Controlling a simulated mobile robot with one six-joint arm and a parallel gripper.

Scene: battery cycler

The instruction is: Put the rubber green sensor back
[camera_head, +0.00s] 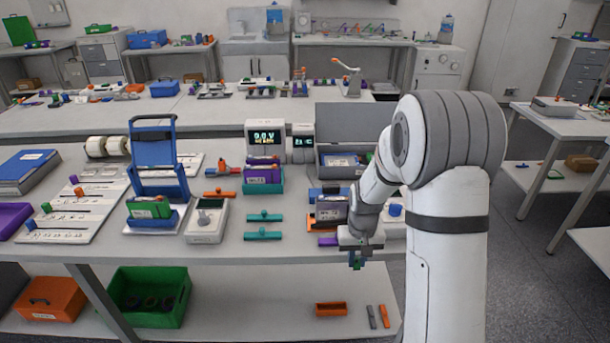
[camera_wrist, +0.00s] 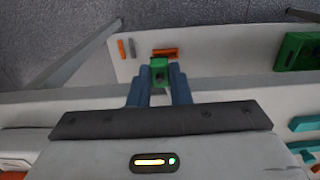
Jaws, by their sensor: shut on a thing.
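My gripper (camera_head: 357,254) is at the front edge of the workbench, right of the middle in the head view, pointing down. In the wrist view its two blue fingers (camera_wrist: 159,92) are shut on a small green piece (camera_wrist: 159,70), which looks like the green sensor. The fingers hide its lower part. In the head view only a small bit of green (camera_head: 357,264) shows below my gripper, at or just past the bench's front edge. I cannot tell its place to go back to.
The workbench (camera_head: 100,253) holds a blue stand (camera_head: 153,145), a grey meter (camera_head: 207,220), teal bars (camera_head: 264,217) and a purple block (camera_head: 328,241) close to my gripper. Below, the shelf carries a green crate (camera_head: 150,296) and an orange tray (camera_head: 331,309).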

